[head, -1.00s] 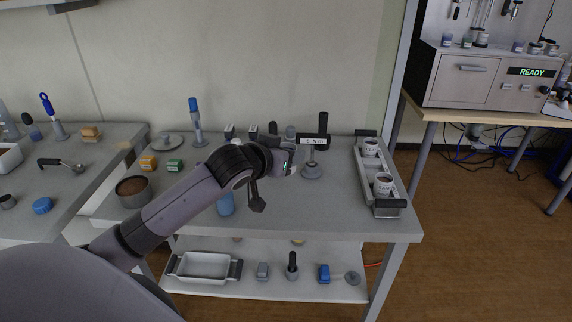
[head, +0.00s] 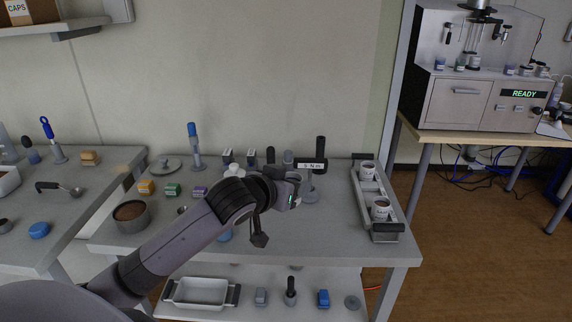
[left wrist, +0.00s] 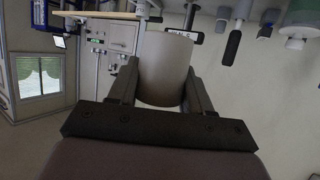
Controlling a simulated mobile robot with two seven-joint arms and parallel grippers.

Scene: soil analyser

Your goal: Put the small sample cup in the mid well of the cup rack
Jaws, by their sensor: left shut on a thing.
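My left gripper (head: 292,192) is above the grey table, left of the cup rack. In the left wrist view its fingers (left wrist: 160,88) are shut on a pale, plain sample cup (left wrist: 163,68). In the head view the held cup is mostly hidden by the gripper. The cup rack (head: 372,190) is a long grey tray with dark end handles at the table's right side. One white cup (head: 367,171) stands at its far end and another white cup (head: 380,209) near its front end. The middle between them looks empty. My right gripper is not in view.
A dark-handled tool with a label (head: 313,170) stands just behind my gripper. Bottles and small coloured boxes (head: 172,190) stand further left, beside a round pot (head: 131,213). The tabletop between gripper and rack is clear. An analyser reading READY (head: 480,95) stands on another table.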

